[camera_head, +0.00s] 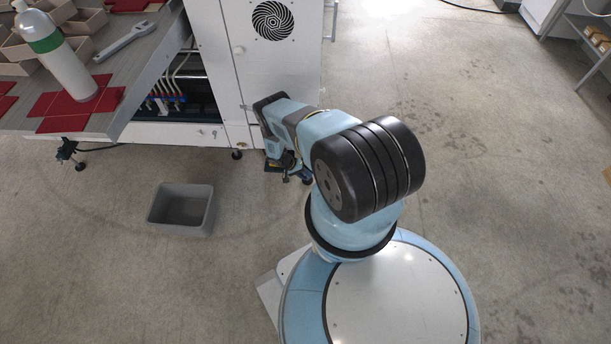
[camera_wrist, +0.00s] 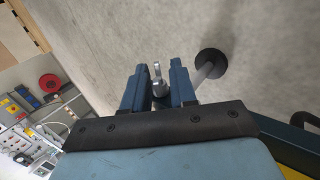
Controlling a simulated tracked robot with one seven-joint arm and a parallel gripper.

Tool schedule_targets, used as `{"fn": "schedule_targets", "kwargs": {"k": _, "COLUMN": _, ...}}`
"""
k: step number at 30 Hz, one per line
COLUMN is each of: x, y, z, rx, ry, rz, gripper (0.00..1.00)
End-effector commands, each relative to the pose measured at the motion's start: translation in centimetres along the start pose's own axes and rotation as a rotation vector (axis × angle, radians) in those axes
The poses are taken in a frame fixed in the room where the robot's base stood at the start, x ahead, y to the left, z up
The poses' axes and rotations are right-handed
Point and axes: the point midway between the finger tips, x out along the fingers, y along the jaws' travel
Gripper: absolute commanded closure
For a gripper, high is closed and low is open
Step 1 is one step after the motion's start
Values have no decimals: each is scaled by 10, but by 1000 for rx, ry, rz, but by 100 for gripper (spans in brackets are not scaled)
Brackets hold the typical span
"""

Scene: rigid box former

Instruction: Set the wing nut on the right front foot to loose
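A pale metal wing nut (camera_wrist: 158,80) shows in the wrist view between the two blue fingers of my gripper (camera_wrist: 157,70). A gap shows on each side of it, so the fingers look open around it. Just right of the fingers is a machine foot (camera_wrist: 213,64) with a grey stem and a round black pad. In the head view my gripper (camera_head: 287,174) is low at the front right corner of the white machine (camera_head: 268,75). My arm hides most of that corner there, and I cannot make out the wing nut.
A grey open bin (camera_head: 182,208) stands on the floor to the left. A table (camera_head: 125,62) at upper left holds a white bottle (camera_head: 60,55), a wrench (camera_head: 125,40) and red box blanks (camera_head: 75,108). Another machine foot (camera_head: 237,154) stands left of my gripper. The floor at right is clear.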

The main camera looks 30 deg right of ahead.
Motion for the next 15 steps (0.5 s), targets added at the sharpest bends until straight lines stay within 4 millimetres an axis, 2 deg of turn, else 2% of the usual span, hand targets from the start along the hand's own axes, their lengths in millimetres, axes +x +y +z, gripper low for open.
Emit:
{"fn": "schedule_targets", "kwargs": {"k": 3, "x": 0, "y": -1, "z": 1, "rx": -1, "ry": 0, "rz": -1, "gripper": 68}}
{"fn": "schedule_targets", "kwargs": {"k": 11, "x": -1, "y": 1, "z": 0, "rx": -1, "ry": 1, "rz": 2, "gripper": 68}}
{"fn": "schedule_targets", "kwargs": {"k": 15, "x": -7, "y": 6, "z": -1, "rx": -2, "ry": 2, "rz": 2, "gripper": 68}}
